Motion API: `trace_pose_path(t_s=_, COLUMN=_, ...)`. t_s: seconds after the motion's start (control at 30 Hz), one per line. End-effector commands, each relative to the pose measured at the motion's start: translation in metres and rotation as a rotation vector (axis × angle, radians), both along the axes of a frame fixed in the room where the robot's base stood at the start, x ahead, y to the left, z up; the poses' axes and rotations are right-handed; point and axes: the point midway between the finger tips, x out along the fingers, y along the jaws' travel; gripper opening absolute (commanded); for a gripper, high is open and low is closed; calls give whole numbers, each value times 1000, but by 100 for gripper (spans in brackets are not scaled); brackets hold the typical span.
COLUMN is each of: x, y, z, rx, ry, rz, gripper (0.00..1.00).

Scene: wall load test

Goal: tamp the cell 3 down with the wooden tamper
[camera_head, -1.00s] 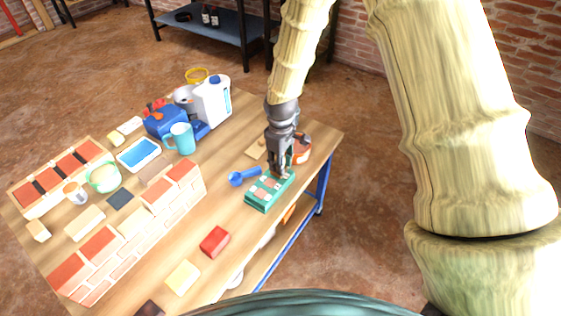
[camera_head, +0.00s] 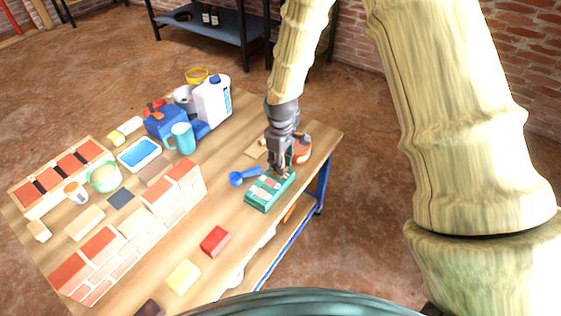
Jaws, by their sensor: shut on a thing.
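The green block with several cells (camera_head: 262,202) lies near the right edge of the table, with reddish and pale fill in its cells. My gripper (camera_head: 280,170) is over the far end of this block, pointing down. It is shut on a small brownish thing, likely the wooden tamper (camera_head: 285,174), mostly hidden by the fingers. The lower end of the tamper is at or just above a far cell; I cannot tell whether it touches the fill. The cell numbers cannot be read.
A blue scoop (camera_head: 243,177) lies just left of the block. An orange round container (camera_head: 301,148) stands close behind my gripper. A red brick (camera_head: 215,241) and a low brick wall (camera_head: 135,225) are to the left.

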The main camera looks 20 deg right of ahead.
Motion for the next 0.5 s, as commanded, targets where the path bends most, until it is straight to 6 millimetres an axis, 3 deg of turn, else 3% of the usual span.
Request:
trace_pose_path(t_s=0.27, x=-1, y=0, z=-1, rx=0, ry=3, rz=0, gripper=5)
trace_pose_path(t_s=0.5, x=-1, y=0, z=13, rx=0, ry=1, rz=0, gripper=5)
